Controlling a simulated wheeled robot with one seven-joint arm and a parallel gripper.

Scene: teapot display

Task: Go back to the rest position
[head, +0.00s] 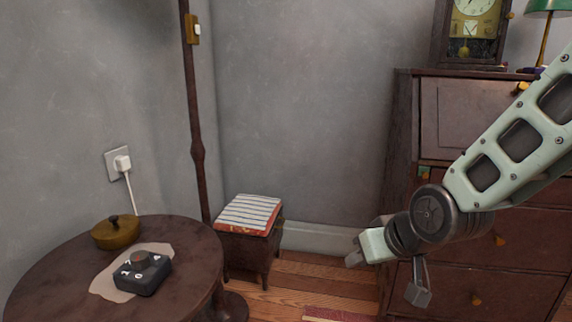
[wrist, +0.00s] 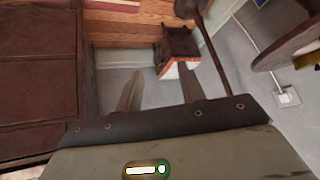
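My gripper (head: 386,278) hangs at the right of the head view, in front of a dark wooden cabinet (head: 440,110). Its two fingers are spread apart with nothing between them. In the wrist view my gripper (wrist: 160,90) also shows two separated fingers with an empty gap. My pale green arm comes in from the right edge of the head view. No contact between the gripper and any object shows.
A stool (head: 247,250) bears a striped cushion (head: 248,213). A clock (head: 470,30) tops the cabinet. Wooden floor (head: 320,280) lies between stool and cabinet.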

